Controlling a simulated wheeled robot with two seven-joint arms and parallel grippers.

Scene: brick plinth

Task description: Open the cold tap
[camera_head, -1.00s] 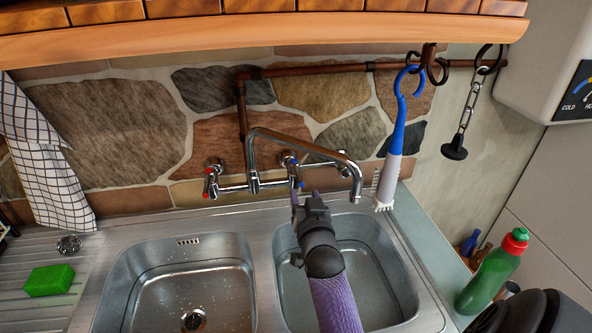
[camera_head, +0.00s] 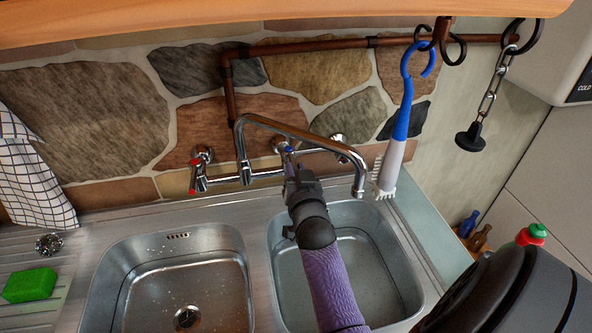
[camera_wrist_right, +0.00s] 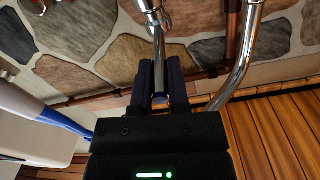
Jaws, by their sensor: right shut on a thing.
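The cold tap (camera_head: 285,146) is the chrome tap with a blue mark, right of the spout's base on the wall mixer. My right gripper (camera_head: 290,172) reaches up over the right sink basin and is shut on the cold tap's lever, covering much of it. In the right wrist view the chrome lever (camera_wrist_right: 160,52) runs down between the two dark fingers of the gripper (camera_wrist_right: 162,82). The lever's end is between the fingers. My left gripper is not in view.
The curved spout (camera_head: 315,138) arches close to the right of my gripper. The red-marked hot tap (camera_head: 194,178) is to the left. A blue and white brush (camera_head: 399,125) hangs at right. A green sponge (camera_head: 29,285) lies on the drainer.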

